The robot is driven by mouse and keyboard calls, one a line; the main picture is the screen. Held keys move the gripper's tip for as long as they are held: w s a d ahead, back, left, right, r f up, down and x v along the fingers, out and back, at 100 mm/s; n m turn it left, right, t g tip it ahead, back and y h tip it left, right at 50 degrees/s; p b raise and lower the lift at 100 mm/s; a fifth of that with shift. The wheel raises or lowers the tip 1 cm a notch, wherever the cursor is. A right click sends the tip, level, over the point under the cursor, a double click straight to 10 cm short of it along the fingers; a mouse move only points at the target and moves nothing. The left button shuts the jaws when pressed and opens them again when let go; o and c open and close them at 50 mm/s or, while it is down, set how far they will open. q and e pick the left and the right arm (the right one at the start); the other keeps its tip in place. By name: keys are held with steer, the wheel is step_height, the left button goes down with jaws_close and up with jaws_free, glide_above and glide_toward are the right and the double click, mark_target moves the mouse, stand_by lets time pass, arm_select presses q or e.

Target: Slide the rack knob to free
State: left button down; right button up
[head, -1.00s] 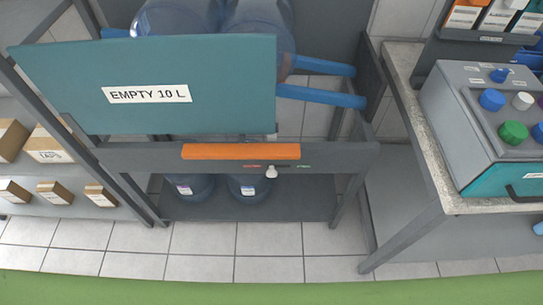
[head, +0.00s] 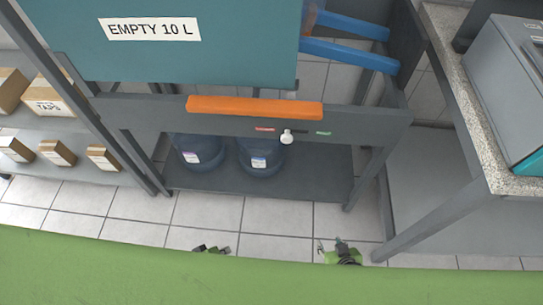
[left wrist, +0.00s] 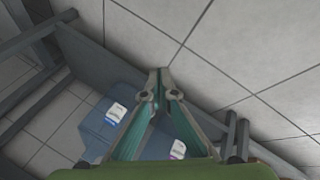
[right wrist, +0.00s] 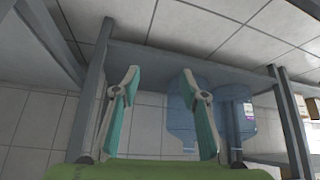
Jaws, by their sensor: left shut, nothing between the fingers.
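The white rack knob (head: 287,136) sits on the grey front rail (head: 150,113) of the rack, below the orange bar (head: 255,108). It stands between a red mark (head: 265,129) at its left and a green mark (head: 323,133) at its right, nearer the red. My left gripper (head: 212,249) is low in front of the rack, apart from the knob; its fingertips meet in the left wrist view (left wrist: 159,72). My right gripper (head: 328,246) is also low in front, apart from the knob; its fingers stand apart and empty in the right wrist view (right wrist: 160,75).
A teal panel reading EMPTY 10 L (head: 240,55) hangs above the rail. Blue bottles (head: 262,158) stand on the lower shelf (head: 310,180). A bench (head: 470,150) is at the right, and boxes (head: 55,152) on shelves at the left. The tiled floor in front is clear.

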arm_select(q)
steer(key=w+d+r+n+t+h+b, duration=0.3)
steer(key=w+r+n+t+h+b, duration=0.15)
steer(key=w+r+b, duration=0.75)
arm_select(e)
steer(key=w+a+r+t+y+p, duration=0.1)
steer(key=w+a+r+t+p, duration=0.3)
steer(key=w+r, duration=0.8)
arm_select(q)
steer(key=w+r+t+h+b, duration=0.2)
steer(key=r+b, duration=0.2)
steer(key=r, duration=0.4)
steer(key=w+d+r+n+t+h+b, duration=0.1)
steer(key=w+r+t+h+b, duration=0.1)
steer(key=r+b, duration=0.3)
step_height(320, 180, up, 4)
steer(key=shift+d+r+t, duration=0.1)
steer(key=shift+d+t, duration=0.05)
steer(key=shift+t, duration=0.6)
arm_select(e)
step_height(320, 180, up, 18)
steer(key=t+y, duration=0.1)
steer(key=t, duration=0.4)
steer(key=shift+s+d+f, duration=0.15)
steer(key=shift+f, duration=0.1)
arm_select(q)
steer(key=shift+n, duration=0.25)
